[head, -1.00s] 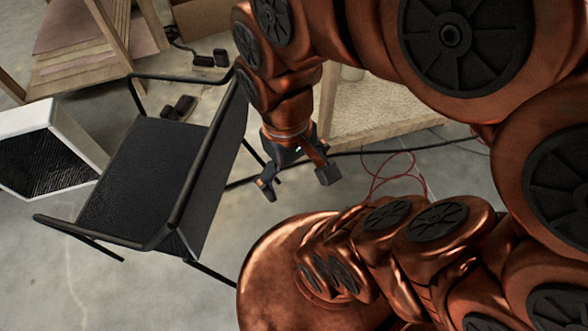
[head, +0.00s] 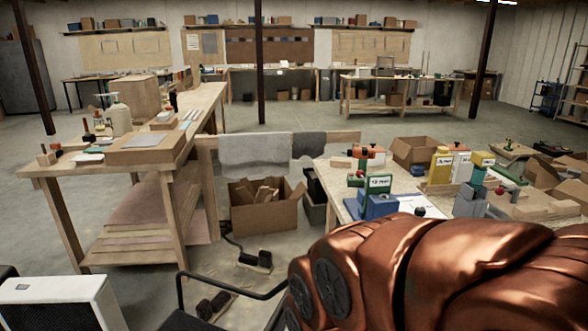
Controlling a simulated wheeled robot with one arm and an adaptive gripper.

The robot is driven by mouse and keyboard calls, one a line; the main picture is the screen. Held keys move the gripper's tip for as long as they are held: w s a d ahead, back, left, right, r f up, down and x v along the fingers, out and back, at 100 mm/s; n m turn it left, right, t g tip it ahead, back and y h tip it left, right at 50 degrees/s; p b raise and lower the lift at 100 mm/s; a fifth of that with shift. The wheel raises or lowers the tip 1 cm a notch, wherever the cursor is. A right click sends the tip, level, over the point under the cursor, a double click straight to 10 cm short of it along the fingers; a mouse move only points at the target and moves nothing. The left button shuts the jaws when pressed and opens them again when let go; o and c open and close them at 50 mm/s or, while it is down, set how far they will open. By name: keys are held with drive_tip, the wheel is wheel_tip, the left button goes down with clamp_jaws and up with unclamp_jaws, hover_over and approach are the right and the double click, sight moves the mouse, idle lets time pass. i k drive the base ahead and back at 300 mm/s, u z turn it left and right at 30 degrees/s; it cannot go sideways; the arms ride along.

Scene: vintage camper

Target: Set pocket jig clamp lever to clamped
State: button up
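On the workbench (head: 402,178) at right stands a blue block-shaped device (head: 380,206) with a green label plate (head: 379,183) that seems to read in millimetres. It may be the pocket jig, but I cannot tell for sure. A clamp lever on it and its position are too small to make out. An orange-red tool (head: 368,153) sits just behind it. More blue and grey pieces (head: 468,200) stand to the right, partly hidden behind my copper arm. My gripper is out of view; only my upper arm links show at the lower right.
A long wooden bench (head: 75,168) with bottles and tools stands at left. A cardboard box (head: 265,207) of scraps sits on the floor between the benches. A black-framed chair (head: 262,295) and a white box (head: 60,305) are close at lower left. Open floor (head: 290,116) lies beyond.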

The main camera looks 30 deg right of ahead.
sight(359, 174)
drive_tip(key=z, duration=2)
drive_tip(key=i, duration=1.2)
drive_tip(key=u, duration=2.6)
